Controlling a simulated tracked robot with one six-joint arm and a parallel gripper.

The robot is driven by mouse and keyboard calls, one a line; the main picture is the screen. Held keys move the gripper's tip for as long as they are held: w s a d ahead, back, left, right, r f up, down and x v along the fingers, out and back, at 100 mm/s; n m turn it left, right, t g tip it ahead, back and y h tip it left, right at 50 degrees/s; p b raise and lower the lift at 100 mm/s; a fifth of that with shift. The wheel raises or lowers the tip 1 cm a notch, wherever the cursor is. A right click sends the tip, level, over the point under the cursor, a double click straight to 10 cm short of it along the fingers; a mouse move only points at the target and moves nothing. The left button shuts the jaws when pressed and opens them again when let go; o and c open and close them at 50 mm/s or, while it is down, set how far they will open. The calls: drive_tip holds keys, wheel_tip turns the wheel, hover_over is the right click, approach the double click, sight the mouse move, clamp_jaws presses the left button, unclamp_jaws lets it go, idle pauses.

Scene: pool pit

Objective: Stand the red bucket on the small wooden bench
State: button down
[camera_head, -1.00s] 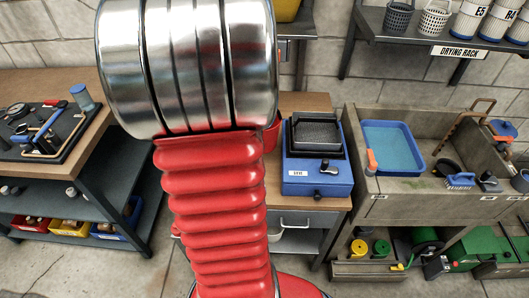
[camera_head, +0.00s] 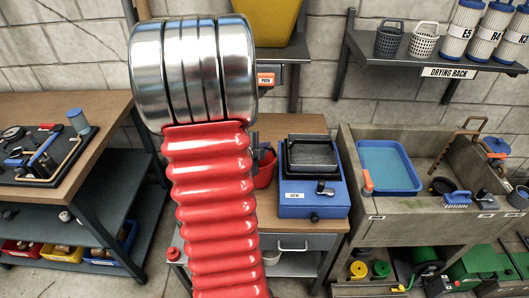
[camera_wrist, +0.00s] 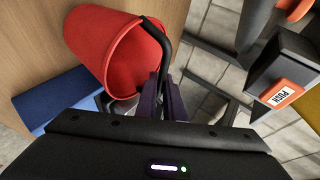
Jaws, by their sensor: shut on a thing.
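The red bucket (camera_head: 266,170) shows partly behind my arm in the head view, in front of or over a narrow wooden-topped bench (camera_head: 290,124). In the wrist view the bucket (camera_wrist: 125,62) is at the upper left, its dark handle (camera_wrist: 164,38) curving towards my jaws. My gripper (camera_wrist: 164,98) is shut on the bucket at the handle; the exact grip point is hard to see. Wooden top (camera_wrist: 40,60) lies behind the bucket in that view. I cannot tell whether the bucket touches the wood. Its base is hidden in the head view.
A blue sieve box (camera_head: 312,190) takes up the right of the bench top. An orange PUSH button unit (camera_head: 268,79) is on the frame behind, under a yellow container (camera_head: 268,22). A stone sink (camera_head: 400,228) stands to the right, a workbench (camera_head: 100,125) to the left.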

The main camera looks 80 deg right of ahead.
drive_tip(key=shift+f, duration=1.3)
drive_tip(key=c, duration=1.9)
unclamp_jaws()
drive_tip(key=shift+o, duration=0.2)
drive_tip(key=shift+a, duration=0.1)
drive_tip(key=shift+v, duration=3.55)
drive_tip(key=shift+w+a+r, duration=0.1)
drive_tip(key=shift+r, duration=0.05)
